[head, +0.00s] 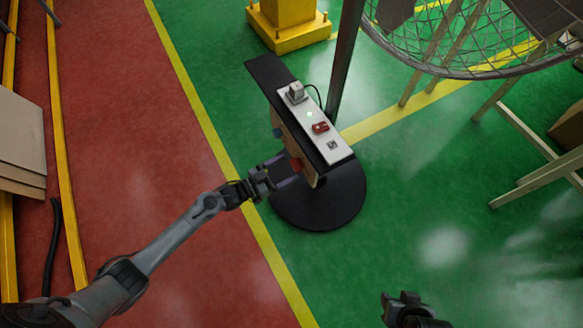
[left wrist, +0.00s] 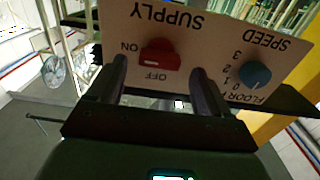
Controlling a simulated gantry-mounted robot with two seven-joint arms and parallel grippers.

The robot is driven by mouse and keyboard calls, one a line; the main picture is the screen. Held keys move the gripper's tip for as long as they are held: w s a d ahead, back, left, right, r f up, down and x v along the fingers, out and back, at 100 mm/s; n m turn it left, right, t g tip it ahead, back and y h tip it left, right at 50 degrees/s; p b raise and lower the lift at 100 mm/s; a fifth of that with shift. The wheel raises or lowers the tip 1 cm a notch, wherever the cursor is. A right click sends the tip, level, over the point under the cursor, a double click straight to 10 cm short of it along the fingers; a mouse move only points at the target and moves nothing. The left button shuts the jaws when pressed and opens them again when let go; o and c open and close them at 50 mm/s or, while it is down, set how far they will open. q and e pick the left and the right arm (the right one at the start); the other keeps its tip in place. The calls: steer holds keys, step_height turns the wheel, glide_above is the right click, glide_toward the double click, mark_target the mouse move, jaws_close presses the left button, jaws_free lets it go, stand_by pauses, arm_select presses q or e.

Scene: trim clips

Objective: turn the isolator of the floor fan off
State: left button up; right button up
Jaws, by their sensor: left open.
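The floor fan's control box has a beige front panel (head: 286,132) facing left in the head view. Its red isolator knob (left wrist: 158,52) appears in the left wrist view under SUPPLY, with ON and OFF marks; the picture is upside down. Which mark the knob points to is unclear. My left gripper (head: 284,174) is at the panel, by the red knob. In the left wrist view the left gripper (left wrist: 162,85) is open, its fingers either side of the knob; contact cannot be told. My right gripper (head: 402,300) is at the bottom of the head view, its jaws unclear.
A blue SPEED knob (left wrist: 255,75) is beside the isolator. The box's white top plate (head: 340,153) carries a red switch (head: 320,127) and a grey fitting (head: 296,92). The fan cage (head: 450,45) and round black base (head: 335,208) are close. A yellow post base (head: 290,30) stands behind.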

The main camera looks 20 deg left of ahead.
mark_target(297, 165)
arm_select(q)
steer(key=shift+b+x, duration=0.4)
steer(key=shift+x, duration=1)
steer(key=shift+c, duration=0.4)
steer(key=c, duration=1)
